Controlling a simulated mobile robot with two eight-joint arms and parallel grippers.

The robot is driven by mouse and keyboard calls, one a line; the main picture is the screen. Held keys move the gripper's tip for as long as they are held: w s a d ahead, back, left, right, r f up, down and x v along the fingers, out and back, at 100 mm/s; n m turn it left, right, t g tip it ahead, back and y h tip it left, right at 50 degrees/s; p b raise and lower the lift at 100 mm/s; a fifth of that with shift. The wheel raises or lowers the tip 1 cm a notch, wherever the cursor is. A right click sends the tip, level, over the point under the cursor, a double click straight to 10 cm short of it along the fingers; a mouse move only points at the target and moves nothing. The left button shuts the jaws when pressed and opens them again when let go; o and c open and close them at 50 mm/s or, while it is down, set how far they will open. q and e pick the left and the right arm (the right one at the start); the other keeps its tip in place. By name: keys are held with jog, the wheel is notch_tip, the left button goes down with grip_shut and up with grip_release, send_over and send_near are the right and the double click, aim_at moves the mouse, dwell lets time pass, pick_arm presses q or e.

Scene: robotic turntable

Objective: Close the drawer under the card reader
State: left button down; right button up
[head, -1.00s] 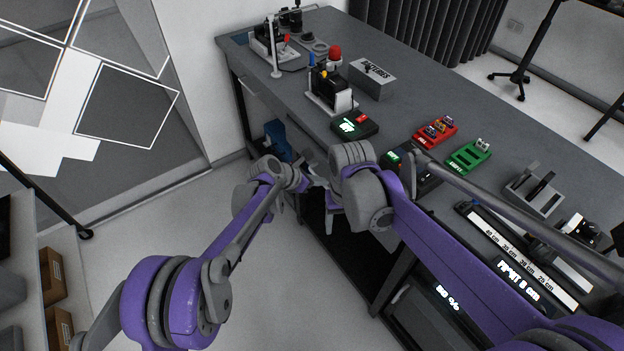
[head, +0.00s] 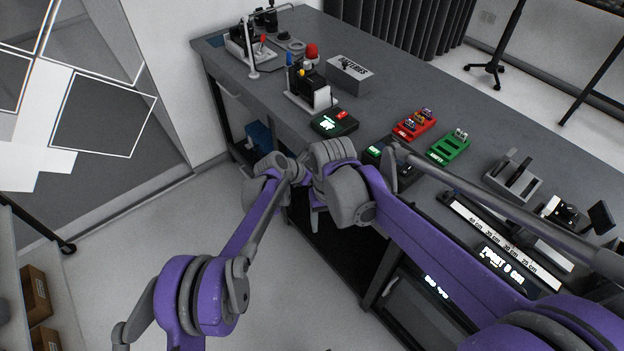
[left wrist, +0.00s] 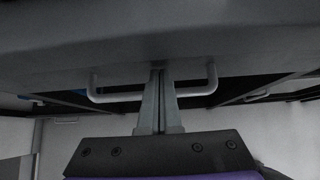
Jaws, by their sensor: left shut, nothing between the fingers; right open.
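In the left wrist view, a pale bar handle (left wrist: 115,98) sits on a grey drawer front (left wrist: 225,55). My left gripper (left wrist: 161,75) is shut and empty, its fingertips at the middle of the handle, close to the front; contact cannot be told. In the head view, my two wrists crowd together at the table's front edge and hide the drawer, so how far it stands out cannot be told. My right gripper (head: 317,218) is open and points down below its wrist. A black device with a lit green screen (head: 334,123) and a red part stands on the table near the wrists.
The grey table (head: 440,95) carries a joystick unit, a batteries box (head: 349,74), red (head: 415,124) and green (head: 449,145) trays, and a lit ruler panel (head: 505,240). A blue object (head: 258,138) is under the table. Free floor lies left of the table.

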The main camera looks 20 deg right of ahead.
pick_arm(q)
jog(key=shift+d+r, duration=0.15)
jog(key=shift+d, duration=0.3)
jog(key=v, duration=1)
jog(key=shift+a, duration=0.3)
dwell(0.5)
